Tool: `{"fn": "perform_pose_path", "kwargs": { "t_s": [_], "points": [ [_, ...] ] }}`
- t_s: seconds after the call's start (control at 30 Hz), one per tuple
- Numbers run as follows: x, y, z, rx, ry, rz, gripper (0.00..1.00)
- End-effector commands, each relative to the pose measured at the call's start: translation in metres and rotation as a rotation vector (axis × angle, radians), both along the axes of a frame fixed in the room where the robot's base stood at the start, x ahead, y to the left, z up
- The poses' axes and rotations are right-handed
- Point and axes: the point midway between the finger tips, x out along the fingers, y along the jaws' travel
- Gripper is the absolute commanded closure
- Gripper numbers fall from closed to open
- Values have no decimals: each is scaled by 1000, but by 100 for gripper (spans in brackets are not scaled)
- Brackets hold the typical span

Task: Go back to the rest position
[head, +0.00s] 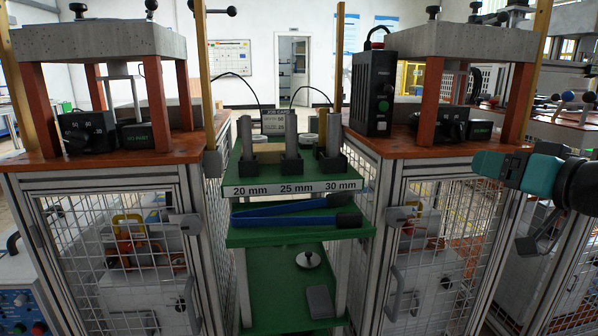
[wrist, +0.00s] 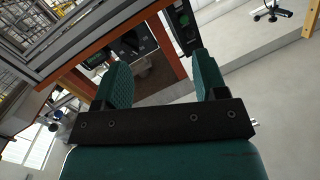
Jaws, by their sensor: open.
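My gripper (wrist: 160,85) shows in the wrist view with two green fingers standing apart and nothing between them. In the head view my gripper (head: 490,165) is at the right, pointing left, in front of the right heater station. It appears clear of the station's orange tabletop (head: 400,147). Part of my dark arm shows at the right edge of the head view.
A green rack (head: 300,238) labelled 20, 25 and 30 mm stands in the middle, holding grey cylinders (head: 290,142). Blue tongs (head: 290,215) lie on its shelf. Caged stations stand either side; the left has a tabletop (head: 110,152). A black control box (head: 374,92) stands on the right station.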

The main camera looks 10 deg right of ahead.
Motion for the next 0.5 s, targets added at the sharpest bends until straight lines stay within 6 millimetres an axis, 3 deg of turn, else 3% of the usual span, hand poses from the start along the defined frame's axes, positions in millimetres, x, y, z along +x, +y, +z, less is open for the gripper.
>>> {"fn": "perform_pose_path", "kwargs": {
  "t_s": [0.03, 0.1, 0.2, 0.33, 0.5],
  "points": [
    [0, 37, -9, -16, 65, 112, 34],
    [-10, 88, -26, -44, 191, 271, 34],
    [-38, 148, -53, -106, 392, 466, 34],
    [-85, 195, -80, -210, 632, 630, 34],
    [-134, 217, -98, -335, 853, 716, 34]
  ]
}}
